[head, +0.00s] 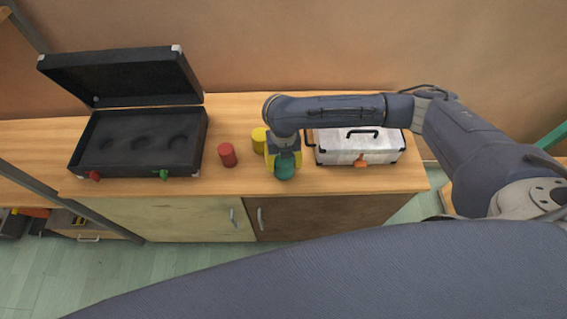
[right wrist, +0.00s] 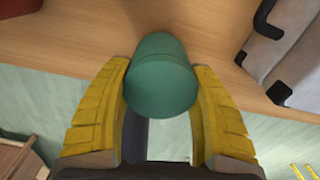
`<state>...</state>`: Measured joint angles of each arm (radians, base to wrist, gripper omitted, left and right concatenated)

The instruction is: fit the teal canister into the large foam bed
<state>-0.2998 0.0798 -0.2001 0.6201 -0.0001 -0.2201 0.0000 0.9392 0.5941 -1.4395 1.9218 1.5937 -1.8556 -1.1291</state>
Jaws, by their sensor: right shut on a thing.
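The teal canister (head: 285,168) is between the fingers of my right gripper (head: 284,160), at the front part of the bench. In the right wrist view the canister (right wrist: 160,76) sits between the yellow fingers (right wrist: 160,110), which are shut on it. I cannot tell if it touches the bench. The open black case (head: 140,140) stands at the left, its lid tilted back. Its dark foam holds several round beds in a row; the one at the right (head: 178,143) shows clearly, and which is largest is hard to tell. My left gripper is not in view.
A red canister (head: 227,155) stands between the case and my right gripper. A yellow canister (head: 259,140) stands just left of the gripper. A closed silver case (head: 360,148) with an orange latch is to the right. The wooden bench (head: 330,184) has a front edge close by.

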